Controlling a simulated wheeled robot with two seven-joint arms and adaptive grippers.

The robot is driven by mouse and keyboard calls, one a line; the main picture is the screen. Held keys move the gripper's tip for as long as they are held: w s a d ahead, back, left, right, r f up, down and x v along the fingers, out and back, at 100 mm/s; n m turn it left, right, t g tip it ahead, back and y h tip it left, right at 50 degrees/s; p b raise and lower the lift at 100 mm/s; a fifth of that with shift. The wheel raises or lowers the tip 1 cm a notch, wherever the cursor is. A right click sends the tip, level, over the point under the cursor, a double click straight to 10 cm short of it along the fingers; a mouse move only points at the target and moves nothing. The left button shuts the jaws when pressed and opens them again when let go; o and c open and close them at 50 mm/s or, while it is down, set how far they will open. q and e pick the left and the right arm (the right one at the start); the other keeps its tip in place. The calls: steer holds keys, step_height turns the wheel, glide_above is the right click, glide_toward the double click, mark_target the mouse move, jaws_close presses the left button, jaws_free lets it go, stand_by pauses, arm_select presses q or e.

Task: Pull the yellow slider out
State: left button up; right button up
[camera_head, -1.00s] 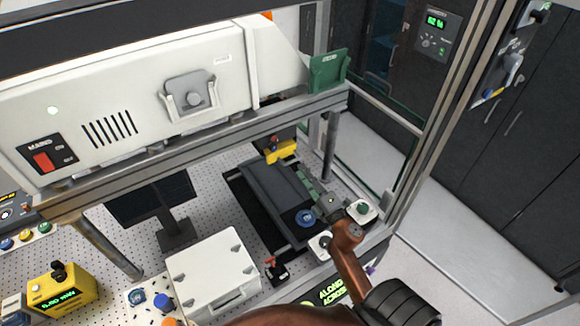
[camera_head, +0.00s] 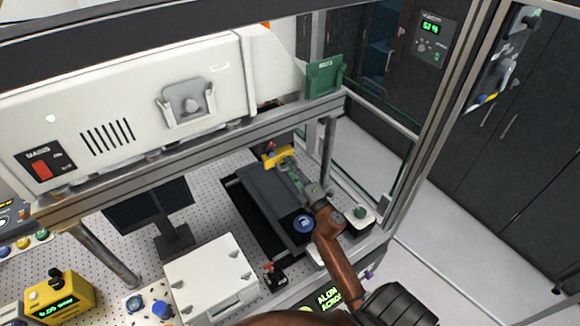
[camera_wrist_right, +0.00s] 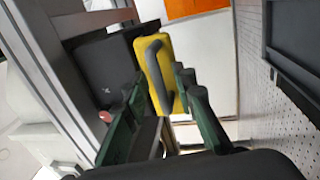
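The yellow slider (camera_head: 279,157) sits at the back, beyond the far end of the dark grey platform under the raised white housing. In the right wrist view the slider (camera_wrist_right: 166,62) is a yellow block with a dark grey loop handle (camera_wrist_right: 153,60). My right gripper (camera_head: 287,168) reaches along the platform with its green fingers close to the slider. In the wrist view the fingers of my right gripper (camera_wrist_right: 160,82) are apart, with the handle's lower part in the gap between them. Whether they touch it I cannot tell. My left gripper is not in view.
Frame posts (camera_head: 327,150) and the white housing (camera_head: 120,100) bound the space.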

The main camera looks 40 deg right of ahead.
steer(key=shift+c, duration=0.5)
jaws_close()
steer(key=shift+s, duration=0.1)
